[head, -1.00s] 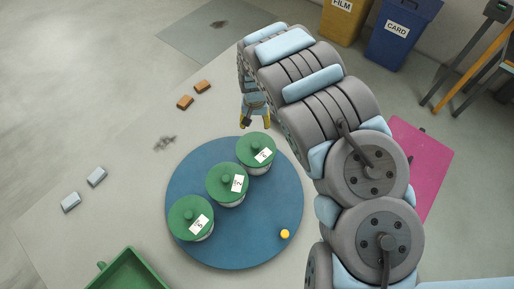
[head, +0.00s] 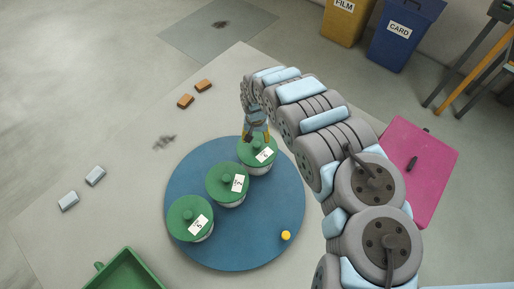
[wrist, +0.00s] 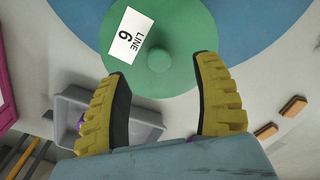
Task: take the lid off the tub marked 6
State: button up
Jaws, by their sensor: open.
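In the wrist view a round green lid (wrist: 180,25) with a small round knob (wrist: 159,60) carries a white label (wrist: 130,36) reading "LINE 6". In the head view this is the farthest of three green-lidded tubs, and its lid (head: 249,155) is on. My gripper (wrist: 162,72) is open, its yellow fingers reaching toward the lid with the knob between and just beyond their tips. In the head view my gripper (head: 256,137) is at the far side of that lid. Whether the fingers touch it I cannot tell.
The middle tub (head: 224,181) and the near tub (head: 187,219) share the round blue mat (head: 262,250) with a yellow ball (head: 286,236). A green tray (head: 132,270) is at the front left. A grey bin (wrist: 68,107) shows below the fingers. Orange blocks (head: 186,101) lie at back left.

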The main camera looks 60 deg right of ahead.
aim_at(257, 144)
jog(key=shift+f, duration=0.8)
jog(key=shift+f, duration=0.1)
jog(key=shift+d+f+b, duration=0.2)
jog(key=shift+f+b, duration=0.1)
jog(key=shift+f, duration=0.65)
jog(key=shift+d+f+b, duration=0.15)
jog(key=shift+f+b, duration=0.1)
jog(key=shift+f, duration=1.35)
jog(key=shift+c, duration=0.3)
grip_shut()
